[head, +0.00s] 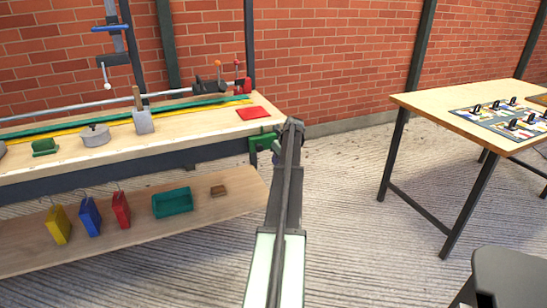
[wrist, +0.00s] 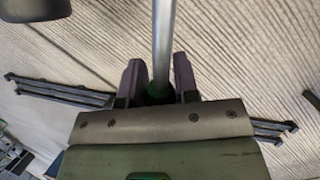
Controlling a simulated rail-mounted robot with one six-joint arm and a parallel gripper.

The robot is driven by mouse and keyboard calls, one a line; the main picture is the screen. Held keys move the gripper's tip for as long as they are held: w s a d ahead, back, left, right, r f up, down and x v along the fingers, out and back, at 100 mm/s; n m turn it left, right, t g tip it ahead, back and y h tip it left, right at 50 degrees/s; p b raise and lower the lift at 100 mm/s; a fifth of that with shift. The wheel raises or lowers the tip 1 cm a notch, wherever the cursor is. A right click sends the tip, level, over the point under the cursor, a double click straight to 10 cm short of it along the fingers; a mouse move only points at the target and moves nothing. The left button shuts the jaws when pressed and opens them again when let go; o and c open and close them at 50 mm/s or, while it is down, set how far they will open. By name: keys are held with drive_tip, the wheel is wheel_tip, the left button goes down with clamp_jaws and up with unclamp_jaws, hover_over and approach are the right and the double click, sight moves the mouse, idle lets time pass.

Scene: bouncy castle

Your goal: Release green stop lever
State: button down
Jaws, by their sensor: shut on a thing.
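The green stop lever (head: 262,143) shows in the head view as a green bracket-like part at the right front corner of the workbench, partly hidden behind my arm. In the wrist view, a green part (wrist: 158,95) sits between the two dark fingers of my gripper (wrist: 158,78), at the near end of a grey metal rod. My gripper is shut on this green part. In the head view the fingers are hidden by my arm. I cannot tell the lever's exact angle.
The workbench (head: 190,139) carries a long metal rail, a red pad (head: 253,113), a wooden-handled block (head: 143,122) and a grey lidded pot (head: 95,137). A lower shelf (head: 150,240) holds coloured blocks and a teal tray (head: 172,202). Another table (head: 430,103) stands right, with open floor between.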

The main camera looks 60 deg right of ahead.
drive_tip(key=shift+r, duration=0.2)
idle(0.4)
drive_tip(key=c, duration=0.9)
unclamp_jaws()
drive_tip(key=shift+o, duration=0.2)
drive_tip(key=p+v, duration=1)
drive_tip(key=shift+r+p, duration=0.3)
drive_tip(key=shift+r, duration=0.15)
